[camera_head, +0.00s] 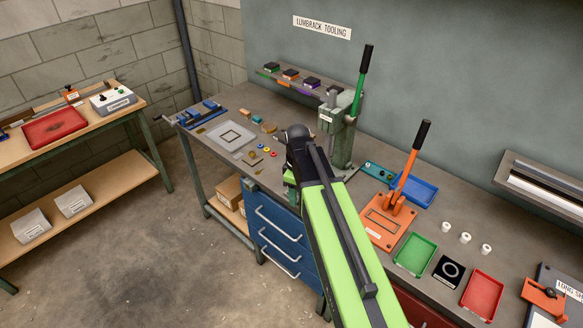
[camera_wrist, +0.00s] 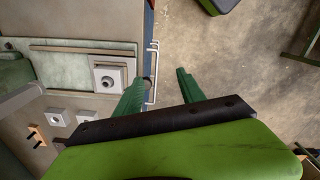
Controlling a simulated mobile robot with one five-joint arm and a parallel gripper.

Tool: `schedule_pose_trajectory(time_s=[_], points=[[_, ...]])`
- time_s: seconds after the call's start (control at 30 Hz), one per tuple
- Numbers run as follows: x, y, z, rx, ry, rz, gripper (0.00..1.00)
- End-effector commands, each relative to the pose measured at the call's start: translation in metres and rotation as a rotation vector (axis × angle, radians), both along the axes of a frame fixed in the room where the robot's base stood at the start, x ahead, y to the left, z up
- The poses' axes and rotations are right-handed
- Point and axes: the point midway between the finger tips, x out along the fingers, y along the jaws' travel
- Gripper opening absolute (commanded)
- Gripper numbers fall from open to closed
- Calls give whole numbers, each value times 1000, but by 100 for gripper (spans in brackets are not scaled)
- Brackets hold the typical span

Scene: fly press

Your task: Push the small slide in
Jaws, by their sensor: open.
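My gripper (camera_wrist: 160,73) is open and empty in the wrist view, its two green fingers apart and pointing past the bench edge. A pale square block with a round dark-centred boss (camera_wrist: 108,78) sits on a light plate at the left of the fingers. It may be the small slide, but I cannot tell for sure. The left finger is close beside it in the picture; no contact is clear. In the head view the green fly press (camera_head: 344,125) stands on the bench behind my arm, which hides its lower front and most of my gripper.
Blue drawers (camera_head: 279,235) with pale handles lie under the bench edge. An orange lever press (camera_head: 387,220), a green tray (camera_head: 415,255) and a red tray (camera_head: 482,294) stand at the right. Small square blocks (camera_wrist: 58,116) lie on the bench. The floor in front is clear.

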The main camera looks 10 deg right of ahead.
Motion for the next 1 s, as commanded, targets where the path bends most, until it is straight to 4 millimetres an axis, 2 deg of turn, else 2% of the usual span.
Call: schedule_pose_trajectory(time_s=[0.03, 0.1, 0.2, 0.3, 0.47, 0.67, 0.87, 1.0], points=[[15, 0, 51, 0, 0, 88, 47], [27, 0, 77, 0, 0, 210, 47], [39, 0, 102, 0, 0, 346, 47], [46, 0, 114, 0, 0, 431, 47], [48, 1, 115, 0, 0, 477, 47], [48, 1, 104, 0, 0, 476, 47], [48, 1, 75, 0, 0, 475, 47], [48, 2, 46, 0, 0, 475, 47]])
